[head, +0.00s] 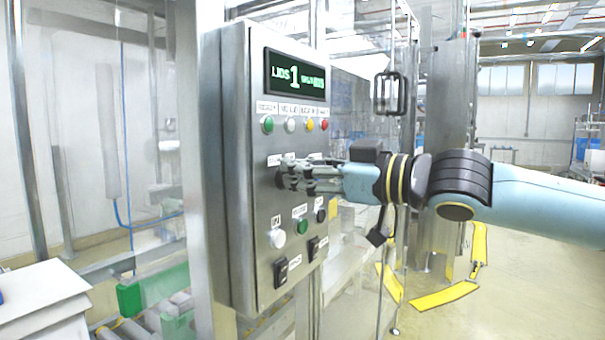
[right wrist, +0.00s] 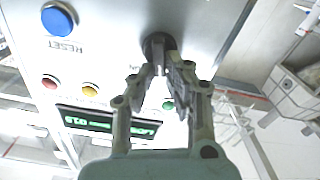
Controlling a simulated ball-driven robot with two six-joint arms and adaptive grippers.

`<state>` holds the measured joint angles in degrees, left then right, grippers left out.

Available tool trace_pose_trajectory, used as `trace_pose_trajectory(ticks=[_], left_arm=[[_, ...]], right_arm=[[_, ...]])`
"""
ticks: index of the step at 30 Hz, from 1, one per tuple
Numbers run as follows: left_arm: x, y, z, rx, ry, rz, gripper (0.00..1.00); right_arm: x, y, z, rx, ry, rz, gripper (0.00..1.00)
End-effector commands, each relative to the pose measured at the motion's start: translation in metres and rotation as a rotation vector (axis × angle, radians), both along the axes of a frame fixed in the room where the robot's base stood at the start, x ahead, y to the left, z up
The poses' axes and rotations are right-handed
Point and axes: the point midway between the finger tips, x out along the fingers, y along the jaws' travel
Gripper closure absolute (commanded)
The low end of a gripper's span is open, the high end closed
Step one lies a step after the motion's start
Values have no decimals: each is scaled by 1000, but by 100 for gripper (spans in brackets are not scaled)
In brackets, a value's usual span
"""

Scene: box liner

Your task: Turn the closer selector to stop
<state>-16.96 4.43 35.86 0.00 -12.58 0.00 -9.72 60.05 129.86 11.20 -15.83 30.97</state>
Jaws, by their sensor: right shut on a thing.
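A steel control box (head: 235,120) stands upright with its button panel facing right. My right gripper (head: 284,177) reaches in from the right to the left part of the panel's middle row, below a small label. In the right wrist view, a dark round selector knob (right wrist: 157,42) sits on the panel, with my right gripper (right wrist: 165,72) closed around its handle. The fingers hide most of the handle, and its label and pointing direction cannot be read. In the head view, the gripper covers the knob and part of the row to its right. My left gripper is not in view.
Above the gripper are a display (head: 295,75) and a row of lamps, including a green one (head: 267,124). Below are a white button (head: 277,239), a green button (head: 302,226) and black rocker switches (head: 281,273). A blue reset button (right wrist: 58,19) shows in the wrist view.

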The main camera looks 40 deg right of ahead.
Motion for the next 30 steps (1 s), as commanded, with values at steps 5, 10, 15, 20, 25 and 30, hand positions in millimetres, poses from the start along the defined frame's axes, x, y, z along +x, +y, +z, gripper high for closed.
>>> trace_pose_trajectory(ticks=[5,10,15,20,25,30], left_arm=[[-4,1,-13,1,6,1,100],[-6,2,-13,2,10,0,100],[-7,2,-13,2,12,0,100],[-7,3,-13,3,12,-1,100],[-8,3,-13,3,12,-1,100],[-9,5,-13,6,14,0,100]], right_arm=[[-1,3,-4,-189,-78,0,100],[-1,3,-2,-229,-94,0,100],[-1,3,-2,-228,-92,-1,100],[-1,3,-2,-226,-93,0,67],[-1,3,-2,-225,-92,0,65],[-1,3,2,-226,-94,0,65]])
